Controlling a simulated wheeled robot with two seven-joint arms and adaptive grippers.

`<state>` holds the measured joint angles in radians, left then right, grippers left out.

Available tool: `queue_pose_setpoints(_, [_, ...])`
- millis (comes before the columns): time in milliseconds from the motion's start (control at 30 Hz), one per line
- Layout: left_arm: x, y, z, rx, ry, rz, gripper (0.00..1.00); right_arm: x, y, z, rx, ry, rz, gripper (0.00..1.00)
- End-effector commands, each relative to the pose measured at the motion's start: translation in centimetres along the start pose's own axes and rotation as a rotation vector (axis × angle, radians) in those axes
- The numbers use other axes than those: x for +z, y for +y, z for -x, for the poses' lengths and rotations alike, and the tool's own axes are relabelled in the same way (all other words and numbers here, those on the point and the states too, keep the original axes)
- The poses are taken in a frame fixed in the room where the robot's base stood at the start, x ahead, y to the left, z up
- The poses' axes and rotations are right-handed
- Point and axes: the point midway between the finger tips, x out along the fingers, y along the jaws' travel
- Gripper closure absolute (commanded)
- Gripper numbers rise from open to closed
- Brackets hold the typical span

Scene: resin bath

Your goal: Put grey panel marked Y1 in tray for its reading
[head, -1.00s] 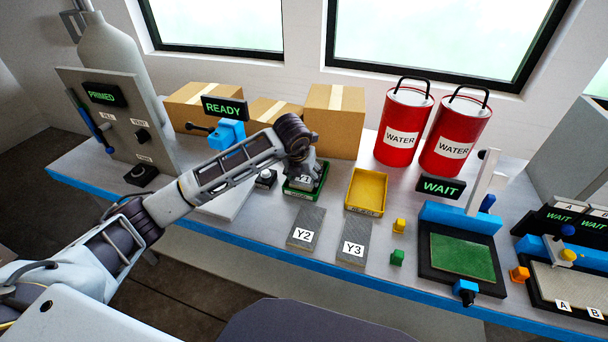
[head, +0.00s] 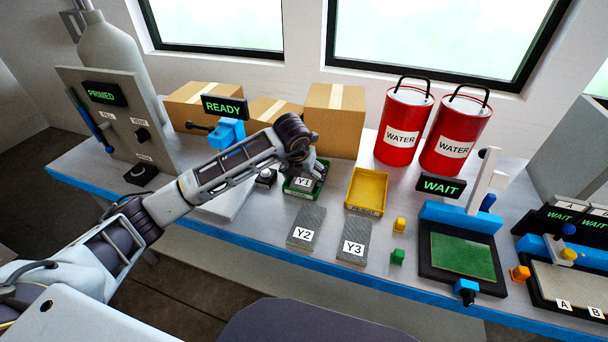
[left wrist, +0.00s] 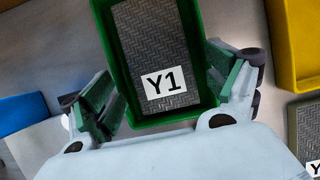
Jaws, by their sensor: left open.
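The grey panel marked Y1 (left wrist: 165,55) lies inside the green tray (left wrist: 110,50) in the left wrist view. In the head view panel Y1 (head: 302,182) shows in the green tray (head: 290,191), partly hidden by my left gripper (head: 305,170). My left gripper, also in the left wrist view (left wrist: 165,95), is open, with one finger on each side of the tray and panel. Grey panels Y2 (head: 307,220) and Y3 (head: 355,232) lie on the table in front of the trays. A yellow tray (head: 365,188) stands empty to the right. My right gripper is out of view.
Red water drums (head: 402,115) and cardboard boxes (head: 336,118) stand at the back. A yellow block (head: 399,225) and a green block (head: 397,257) lie near Y3. A blue-framed station (head: 462,257) reads WAIT; another sign (head: 224,107) reads READY.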

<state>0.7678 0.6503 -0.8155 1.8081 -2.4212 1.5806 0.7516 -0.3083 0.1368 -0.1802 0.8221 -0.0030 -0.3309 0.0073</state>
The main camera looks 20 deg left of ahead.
Motion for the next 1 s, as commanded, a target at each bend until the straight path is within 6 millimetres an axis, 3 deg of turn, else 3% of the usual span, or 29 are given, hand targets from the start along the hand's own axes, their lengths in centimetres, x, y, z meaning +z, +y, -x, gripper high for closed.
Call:
queue_pose_setpoints(367, [0.1, 0.0, 0.2, 0.000, 0.002, 0.000, 0.12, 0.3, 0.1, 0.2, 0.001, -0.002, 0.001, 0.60])
queue_pose_setpoints(633, [0.5, 0.0, 1.2, 0.000, 0.001, 0.000, 0.12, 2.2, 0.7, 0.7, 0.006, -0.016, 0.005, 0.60])
queue_pose_setpoints(767, [0.5, 0.0, 3.0, 0.000, -0.002, 0.000, 0.12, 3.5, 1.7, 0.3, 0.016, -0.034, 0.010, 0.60])
queue_pose_setpoints(1000, [0.5, 0.0, 6.6, 0.000, -0.001, -0.001, 0.12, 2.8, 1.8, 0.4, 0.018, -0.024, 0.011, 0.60])
